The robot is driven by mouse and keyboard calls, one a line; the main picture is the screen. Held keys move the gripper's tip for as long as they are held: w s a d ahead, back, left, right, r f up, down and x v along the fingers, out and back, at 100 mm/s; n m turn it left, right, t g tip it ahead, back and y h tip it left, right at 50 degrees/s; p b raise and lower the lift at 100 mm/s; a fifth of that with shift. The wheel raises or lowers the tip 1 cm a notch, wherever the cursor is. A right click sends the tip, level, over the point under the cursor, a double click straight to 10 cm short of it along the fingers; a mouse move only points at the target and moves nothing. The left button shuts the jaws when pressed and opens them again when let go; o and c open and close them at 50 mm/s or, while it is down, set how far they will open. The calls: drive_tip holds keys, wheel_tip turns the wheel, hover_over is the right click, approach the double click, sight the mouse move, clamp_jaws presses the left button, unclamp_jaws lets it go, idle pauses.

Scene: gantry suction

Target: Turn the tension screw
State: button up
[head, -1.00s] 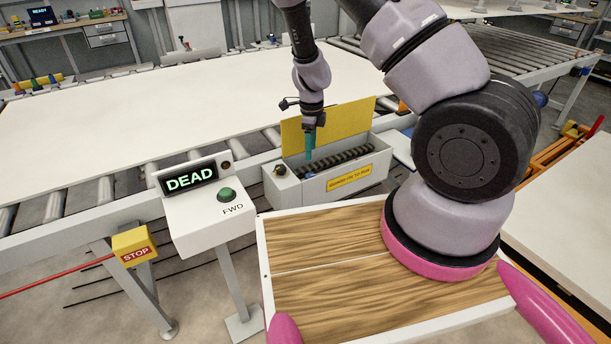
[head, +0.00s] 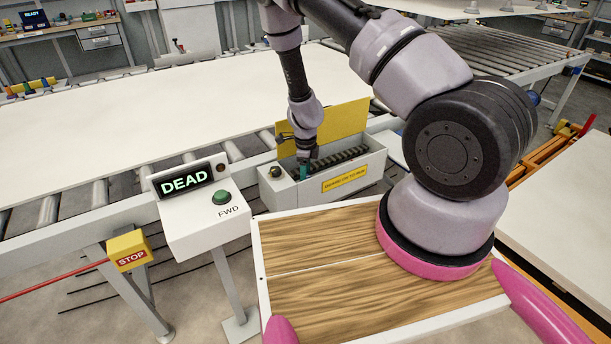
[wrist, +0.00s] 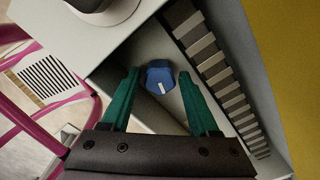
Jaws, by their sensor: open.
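The tension screw appears to be the blue knob-like head (wrist: 160,79) with a white mark, inside the drive box in the wrist view. My gripper (wrist: 158,73) is open, its teal fingers on either side of the blue head with a visible gap at each side. I cannot tell whether the fingertips are down to its height. In the head view my gripper (head: 304,168) points down into the left part of the grey drive box (head: 288,196). The screw is hidden there.
The box's yellow guard (head: 345,124) stands open behind it. A dark ribbed chain or belt (head: 343,157) runs along the box, right of the gripper. A control post (head: 200,218) reads DEAD, with a green FWD button (head: 221,197). A yellow STOP box (head: 129,246) is at left.

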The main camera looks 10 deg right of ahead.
drive_tip(key=shift+c, duration=0.3)
clamp_jaws()
drive_tip(key=shift+n, duration=0.4)
drive_tip(key=n, duration=1.4)
drive_tip(key=shift+d, duration=0.1)
drive_tip(key=n, duration=0.4)
drive_tip(key=shift+n, duration=0.4)
